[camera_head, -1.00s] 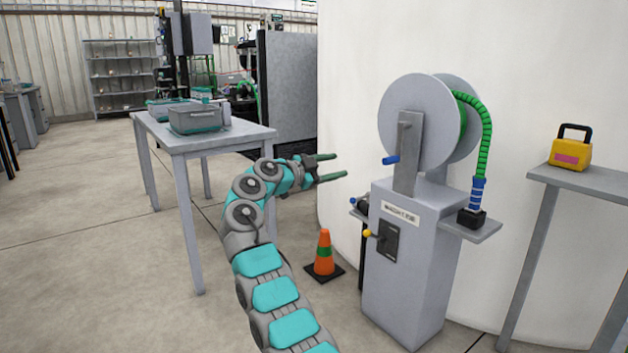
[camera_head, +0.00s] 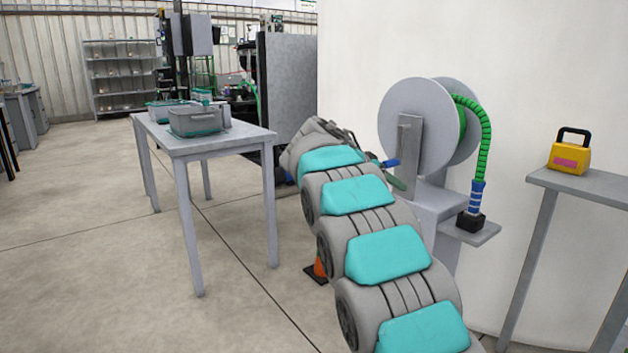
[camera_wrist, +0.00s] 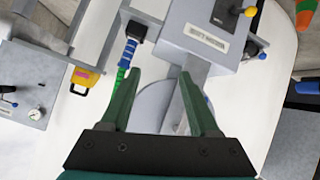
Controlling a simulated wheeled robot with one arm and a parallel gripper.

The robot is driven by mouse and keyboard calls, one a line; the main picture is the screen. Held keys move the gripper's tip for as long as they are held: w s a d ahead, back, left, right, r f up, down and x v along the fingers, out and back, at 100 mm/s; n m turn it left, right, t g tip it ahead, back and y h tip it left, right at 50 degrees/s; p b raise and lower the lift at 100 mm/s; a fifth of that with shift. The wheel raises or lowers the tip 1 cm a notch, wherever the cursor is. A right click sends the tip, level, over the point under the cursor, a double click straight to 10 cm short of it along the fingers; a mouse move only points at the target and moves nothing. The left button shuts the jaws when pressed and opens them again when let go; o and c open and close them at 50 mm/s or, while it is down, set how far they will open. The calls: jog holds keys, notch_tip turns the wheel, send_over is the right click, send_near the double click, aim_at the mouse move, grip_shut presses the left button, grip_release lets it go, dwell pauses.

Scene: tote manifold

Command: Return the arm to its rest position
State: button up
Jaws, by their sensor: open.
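My gripper (camera_wrist: 160,78) is open and empty in the wrist view, its two green fingers apart. Between and beyond the fingers lies the grey hose reel machine (camera_wrist: 196,45), seen tilted. In the head view my arm stretches from the lower right toward the upper left, and its links hide most of the gripper. Only a bit of green finger shows there, in front of the reel machine (camera_head: 440,205). I cannot tell from the pictures whether the fingers touch the machine.
A grey table (camera_head: 225,137) with bins (camera_head: 195,120) stands left. An orange cone (camera_head: 319,268) is mostly hidden behind my arm. The green hose (camera_head: 484,135) hangs at the reel's right. A yellow case (camera_head: 570,157) sits on a side table (camera_head: 585,187). The left floor is clear.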

jog(key=s+d+f+n+g+y, duration=0.1)
jog(key=s+d+f, duration=0.1)
jog(key=s, duration=0.5)
jog(key=s+d+f+n+g+y, duration=0.1)
jog(key=s+d+f+g, duration=0.1)
jog(key=s, duration=0.4)
jog(key=s+a+f+n+g+y, duration=0.1)
jog(key=s+f, duration=0.4)
jog(key=s, duration=0.9)
jog(key=s+a+f+n+g+y+p, duration=0.1)
jog(key=s+a+f+y, duration=0.3)
jog(key=s, duration=1.1)
jog(key=s+a+f+n+g+y, duration=0.2)
jog(key=s+f, duration=0.4)
jog(key=s, duration=0.8)
jog(key=shift+s+a+f+n+g+y, duration=0.15)
jog(key=shift+a+f+n+g+y, duration=0.2)
jog(key=shift+n+g, duration=0.35)
